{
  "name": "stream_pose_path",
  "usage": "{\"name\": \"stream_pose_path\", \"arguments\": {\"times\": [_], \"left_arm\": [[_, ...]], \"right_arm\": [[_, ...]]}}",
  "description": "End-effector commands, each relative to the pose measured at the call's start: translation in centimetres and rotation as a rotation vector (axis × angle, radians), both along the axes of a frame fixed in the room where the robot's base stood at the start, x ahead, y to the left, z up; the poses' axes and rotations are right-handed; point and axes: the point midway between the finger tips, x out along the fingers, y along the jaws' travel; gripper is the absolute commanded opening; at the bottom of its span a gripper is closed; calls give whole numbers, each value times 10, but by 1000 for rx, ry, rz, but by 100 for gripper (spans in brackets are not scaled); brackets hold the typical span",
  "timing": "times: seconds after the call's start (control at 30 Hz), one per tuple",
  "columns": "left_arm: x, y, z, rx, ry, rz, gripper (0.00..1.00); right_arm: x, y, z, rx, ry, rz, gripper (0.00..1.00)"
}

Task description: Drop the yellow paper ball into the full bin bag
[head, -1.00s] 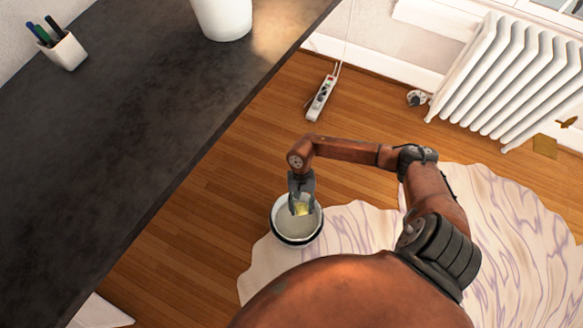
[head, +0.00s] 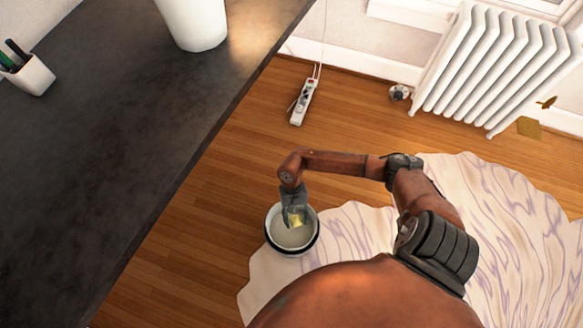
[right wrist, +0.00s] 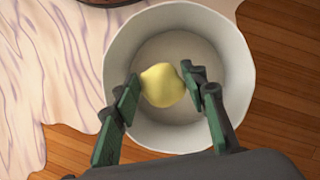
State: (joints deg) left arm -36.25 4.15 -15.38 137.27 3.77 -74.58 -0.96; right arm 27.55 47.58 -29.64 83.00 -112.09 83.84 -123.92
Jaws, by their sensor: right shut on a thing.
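The yellow paper ball (head: 296,222) is between the fingers of my right gripper (head: 294,217). In the right wrist view the ball (right wrist: 162,86) sits between the green-padded fingertips of this gripper (right wrist: 164,92), which is shut on it. Ball and fingertips are over the opening of a round, white-lined bin (head: 270,238) on the floor. The bin (right wrist: 236,60) looks empty inside in the right wrist view. I cannot pick out a full bin bag in either view. My left gripper is out of view.
A dark tabletop (head: 110,130) fills the left, with a pen cup (head: 32,76) and a white container (head: 196,22) on it. A pale wavy rug (head: 500,210) lies right of the bin. A power strip (head: 304,102) and a radiator (head: 490,65) are farther back.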

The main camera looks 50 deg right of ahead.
Motion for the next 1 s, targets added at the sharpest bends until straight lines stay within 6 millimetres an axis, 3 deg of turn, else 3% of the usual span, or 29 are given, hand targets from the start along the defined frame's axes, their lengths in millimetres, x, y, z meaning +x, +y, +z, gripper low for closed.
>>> {"name": "stream_pose_path", "arguments": {"times": [0.07,0.1,0.37,0.73,1.0], "left_arm": [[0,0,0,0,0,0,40],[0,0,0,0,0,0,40],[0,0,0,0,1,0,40],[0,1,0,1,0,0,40],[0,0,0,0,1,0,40]], "right_arm": [[0,0,0,0,0,0,29],[0,0,0,0,0,0,42],[0,0,0,0,0,0,60],[2,-2,5,-1,-2,1,60],[19,-15,49,-3,-4,1,60]]}}
